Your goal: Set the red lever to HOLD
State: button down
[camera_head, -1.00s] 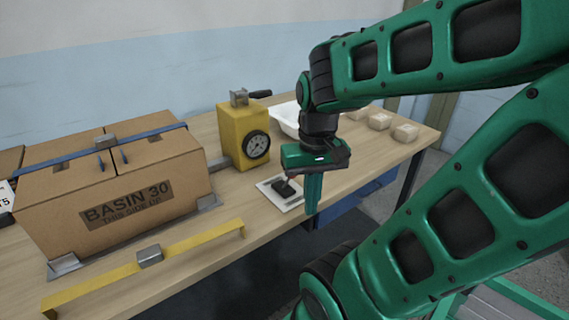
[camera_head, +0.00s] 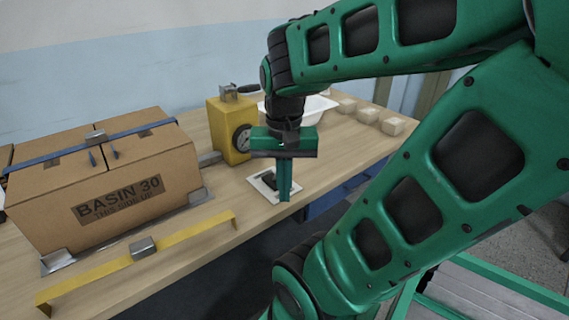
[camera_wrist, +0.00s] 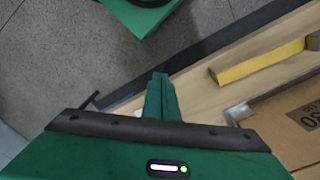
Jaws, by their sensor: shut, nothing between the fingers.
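I see no red lever and no HOLD marking in either view. A yellow box (camera_head: 222,130) with a dial gauge (camera_head: 241,138) on its front stands on the table, with a dark-handled crank (camera_head: 246,88) on top. A white plate (camera_head: 258,184) with a black block (camera_head: 268,178) on it lies nearer the front edge. My gripper (camera_head: 284,196) points down with its fingers together and empty. In the head view it hangs in front of the plate and partly hides it. The closed fingers also show in the wrist view (camera_wrist: 160,82).
A strapped carton marked BASIN 30 (camera_head: 90,225) fills the table's left. A yellow bar (camera_head: 190,232) lies along the front edge. A white basin (camera_head: 318,104) and several pale blocks (camera_head: 368,116) stand at the back right. Bare tabletop (camera_head: 335,150) lies right of my gripper.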

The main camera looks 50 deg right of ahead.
jog(key=w+d+r+m+g, duration=0.1)
jog(key=w+d+r+m, duration=0.3)
jog(key=m, duration=0.9)
jog(key=d+r+m, duration=0.3)
jog(key=d+m, duration=0.4)
jog(key=m, duration=0.6)
jog(key=w+f, duration=0.3)
jog(key=f, duration=0.6)
jog(key=shift+f, duration=0.2)
jog(key=shift+w+d, duration=0.1)
jog(key=shift+d, duration=0.1)
